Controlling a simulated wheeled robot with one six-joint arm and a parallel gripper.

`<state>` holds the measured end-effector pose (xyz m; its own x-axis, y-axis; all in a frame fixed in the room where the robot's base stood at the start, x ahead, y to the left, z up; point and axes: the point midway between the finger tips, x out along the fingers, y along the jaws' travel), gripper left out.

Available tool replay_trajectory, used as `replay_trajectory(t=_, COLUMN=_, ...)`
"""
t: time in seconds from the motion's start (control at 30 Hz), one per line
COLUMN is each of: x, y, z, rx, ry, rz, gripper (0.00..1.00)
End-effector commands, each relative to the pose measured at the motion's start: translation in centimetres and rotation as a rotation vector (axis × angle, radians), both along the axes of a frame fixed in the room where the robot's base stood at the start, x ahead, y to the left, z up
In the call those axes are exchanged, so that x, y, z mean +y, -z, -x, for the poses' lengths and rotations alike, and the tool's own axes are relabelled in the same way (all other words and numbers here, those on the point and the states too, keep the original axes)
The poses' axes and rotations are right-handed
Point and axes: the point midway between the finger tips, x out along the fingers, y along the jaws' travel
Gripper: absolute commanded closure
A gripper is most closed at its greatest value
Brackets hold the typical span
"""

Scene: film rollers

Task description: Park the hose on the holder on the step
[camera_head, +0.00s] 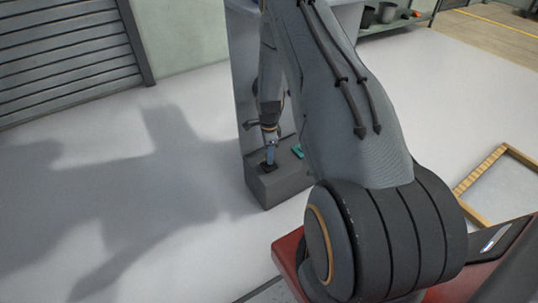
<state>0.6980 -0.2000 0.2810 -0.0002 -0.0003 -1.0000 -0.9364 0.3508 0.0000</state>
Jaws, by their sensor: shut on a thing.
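The step (283,187) is a low dark grey block at the foot of a tall grey cabinet. My gripper (270,133) points down just above the step's left part and is shut on a small blue piece (270,146), seemingly the hose. The blue piece's lower end meets a small black piece (267,167) on the step's top, perhaps the holder. Whether it is seated there or only in front of it I cannot tell. A teal piece (297,151) lies on the step to the right, partly hidden by my arm. The fingertips are too small to make out clearly.
The tall grey cabinet (240,85) rises behind the step. A wooden frame (484,172) lies on the floor at the right. A shelf with dark pots (387,13) stands at the back. The pale floor on the left is clear apart from shadows.

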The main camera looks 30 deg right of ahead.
Motion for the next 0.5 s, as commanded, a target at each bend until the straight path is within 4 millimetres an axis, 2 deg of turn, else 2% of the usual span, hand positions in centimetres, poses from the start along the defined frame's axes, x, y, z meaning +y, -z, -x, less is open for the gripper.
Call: replay_trajectory(t=0.5, x=0.00, y=0.69, z=-0.03, rx=-0.001, ry=0.000, rz=0.000, gripper=1.00)
